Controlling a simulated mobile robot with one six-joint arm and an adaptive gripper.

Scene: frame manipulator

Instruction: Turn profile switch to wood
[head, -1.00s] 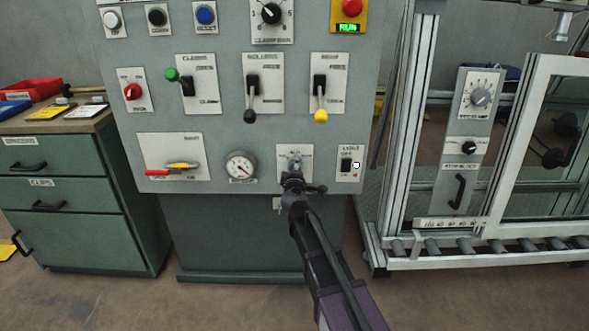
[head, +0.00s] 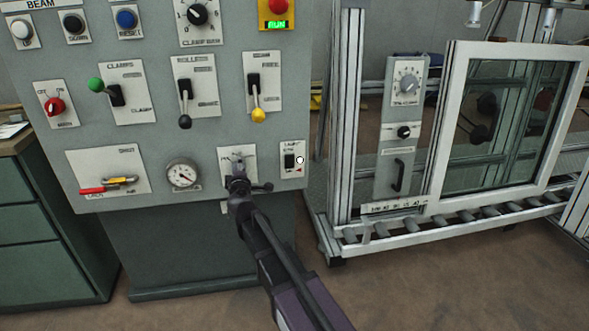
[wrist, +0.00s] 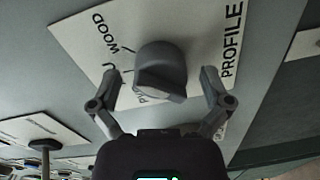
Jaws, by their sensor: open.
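The profile switch is a grey rotary knob (wrist: 162,68) on a white plate marked PROFILE, in the wrist view. WOOD is printed at the plate's upper left, and a partly hidden label starting with P sits below the knob. Which label the knob points at is unclear. My gripper (wrist: 161,88) is open, with one finger on each side of the knob; contact cannot be told. In the head view my gripper (head: 244,186) is at the panel's lower right, over the switch plate (head: 226,157), hiding most of the knob.
The grey control panel (head: 215,140) carries a pressure gauge (head: 183,174) left of my gripper and a small black switch (head: 289,161) to its right. Yellow-knobbed (head: 258,115) and black-knobbed (head: 185,121) levers are above. A framed roller station (head: 440,215) stands to the right.

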